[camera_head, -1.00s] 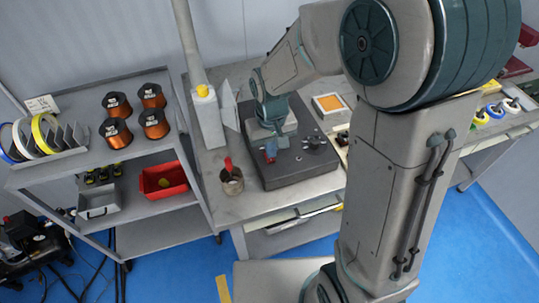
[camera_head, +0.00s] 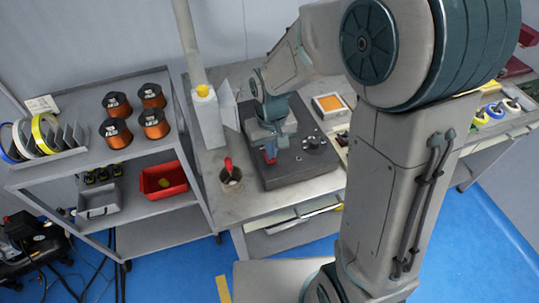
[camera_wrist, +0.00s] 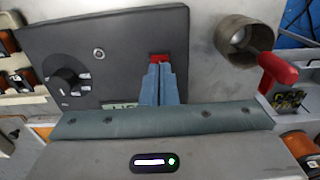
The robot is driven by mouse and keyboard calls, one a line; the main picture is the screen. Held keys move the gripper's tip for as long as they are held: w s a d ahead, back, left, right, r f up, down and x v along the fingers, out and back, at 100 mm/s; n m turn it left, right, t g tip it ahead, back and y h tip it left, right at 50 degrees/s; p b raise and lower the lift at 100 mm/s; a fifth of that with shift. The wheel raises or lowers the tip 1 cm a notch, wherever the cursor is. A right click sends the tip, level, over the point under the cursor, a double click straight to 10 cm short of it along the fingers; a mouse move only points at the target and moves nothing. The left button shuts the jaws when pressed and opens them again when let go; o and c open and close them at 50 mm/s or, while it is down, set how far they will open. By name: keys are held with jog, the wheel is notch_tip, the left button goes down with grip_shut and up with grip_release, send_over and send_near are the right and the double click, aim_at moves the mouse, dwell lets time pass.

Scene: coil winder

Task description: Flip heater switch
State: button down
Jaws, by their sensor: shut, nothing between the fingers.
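A red switch (camera_wrist: 158,58), which I take as the heater switch, sits on the dark grey control box (camera_wrist: 105,35). My gripper (camera_wrist: 159,68) is shut and empty, its blue fingers reaching to the red switch and covering part of it. In the wrist view the tips look at or just beside it; I cannot tell whether they touch. In the head view my gripper (camera_head: 274,150) is low over the front of the box (camera_head: 290,172), with red (camera_head: 270,158) showing at the tips. The switch position cannot be read.
A black knob (camera_wrist: 66,80) is on the same box. A metal pot (camera_head: 231,181) with a red-handled tool (camera_head: 228,164) stands just left of the box. A grey post (camera_head: 208,118) rises behind. A shelf with copper spools (camera_head: 116,133) is at left.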

jog(key=shift+f+b, duration=0.7)
jog(key=shift+f, duration=0.2)
dwell(0.7)
jog(key=shift+r+p, duration=2.65)
jog(key=shift+r, duration=0.85)
jog(key=s+d+r+m+t, duration=0.3)
jog(key=s+d+r, duration=0.7)
jog(key=s+d, duration=0.2)
jog(key=shift+s+r, duration=0.25)
jog(key=shift+s, duration=0.15)
